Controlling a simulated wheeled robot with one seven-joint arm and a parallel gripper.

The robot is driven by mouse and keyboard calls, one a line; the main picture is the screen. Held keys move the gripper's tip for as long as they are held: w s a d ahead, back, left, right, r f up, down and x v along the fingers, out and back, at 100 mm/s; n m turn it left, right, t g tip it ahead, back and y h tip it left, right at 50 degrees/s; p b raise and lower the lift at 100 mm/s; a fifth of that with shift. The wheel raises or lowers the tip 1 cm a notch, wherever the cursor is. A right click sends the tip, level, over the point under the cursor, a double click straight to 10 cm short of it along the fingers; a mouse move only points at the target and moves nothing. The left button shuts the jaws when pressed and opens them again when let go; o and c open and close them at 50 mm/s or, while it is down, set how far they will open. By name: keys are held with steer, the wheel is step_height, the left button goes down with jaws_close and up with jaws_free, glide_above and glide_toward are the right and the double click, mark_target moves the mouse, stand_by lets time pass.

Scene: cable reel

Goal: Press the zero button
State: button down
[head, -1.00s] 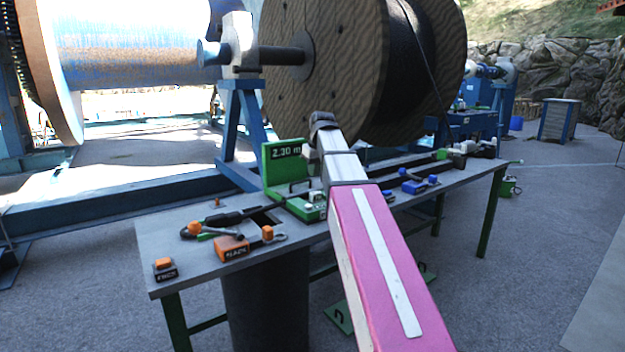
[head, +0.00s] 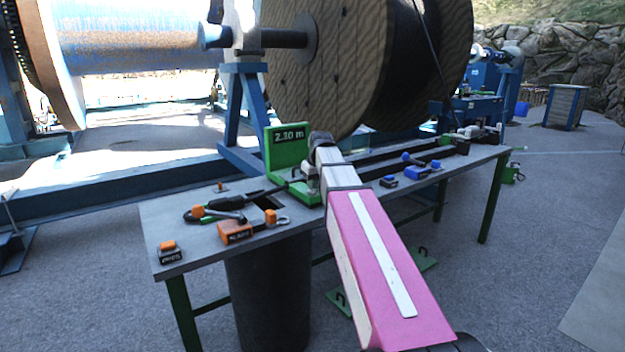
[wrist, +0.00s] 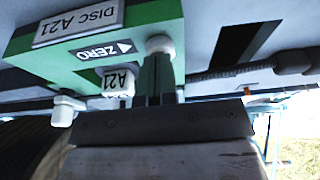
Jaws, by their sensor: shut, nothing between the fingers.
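The green length counter (head: 287,148) stands on the bench, its display reading "2.30 m". In the wrist view the counter's green body (wrist: 75,62) carries a "DISC A21" label and a "ZERO" label (wrist: 103,52) with an arrow. The arrow points to a pale round button (wrist: 160,43), the zero button. My gripper (wrist: 160,62) is shut and empty, its dark fingertips right at this button and covering part of it. I cannot tell whether they touch or press it. In the head view my gripper is mostly hidden behind my wrist, at the counter's front.
A white block marked "A21" (wrist: 118,82) and another white knob (wrist: 67,110) sit close beside my fingers. On the bench (head: 205,247) lie an orange-and-black block (head: 236,232), tools and blue items (head: 418,171). A large cable reel (head: 330,70) stands behind.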

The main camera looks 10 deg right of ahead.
stand_by(0.3)
steer(key=shift+s+f, duration=0.2)
steer(key=shift+f, duration=1.05)
steer(key=shift+r, duration=0.35)
steer(key=r, duration=0.4)
steer(key=shift+w, duration=0.25)
steer(key=v, duration=1)
steer(key=shift+s+r, duration=0.15)
